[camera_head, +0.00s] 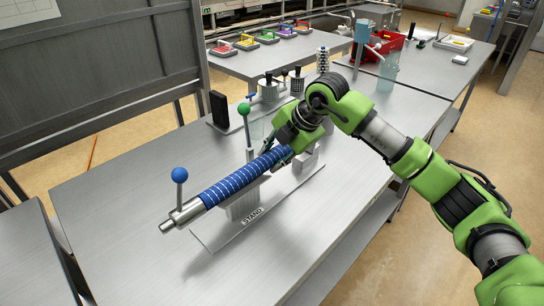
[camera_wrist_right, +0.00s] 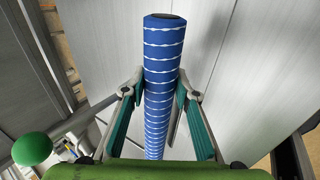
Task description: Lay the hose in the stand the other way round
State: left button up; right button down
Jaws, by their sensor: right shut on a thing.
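The hose (camera_head: 235,183) is blue with white bands, with a metal end piece (camera_head: 182,214) at its lower left. It lies slanted along the stand (camera_head: 240,225), a grey base with upright blocks and a "STAND" label. I cannot tell whether it rests in the blocks. My right gripper (camera_head: 285,155) is shut around the hose toward its upper right. In the right wrist view, the fingers (camera_wrist_right: 160,95) press on both sides of the hose (camera_wrist_right: 163,50), whose plain end with a dark top points away. My left gripper is not in view.
A blue ball on a rod (camera_head: 180,175) rises by the metal end. A green ball on a rod (camera_head: 244,109) stands behind the hose. A black block (camera_head: 219,109) and several canisters stand farther back. The table (camera_head: 110,215) is clear at the left front.

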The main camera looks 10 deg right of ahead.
jog(key=shift+f+b, duration=0.35)
jog(key=shift+f, duration=0.1)
dwell(0.3)
jog(key=c, duration=2)
grip_release()
jog(key=shift+o, duration=0.8)
jog(key=o, duration=0.6)
jog(key=shift+f, duration=0.1)
jog(key=shift+s+d+r, duration=0.15)
jog(key=shift+d+r, duration=0.05)
jog(key=shift+r, duration=0.3)
jog(key=v, duration=1.1)
jog(key=shift+s, duration=0.1)
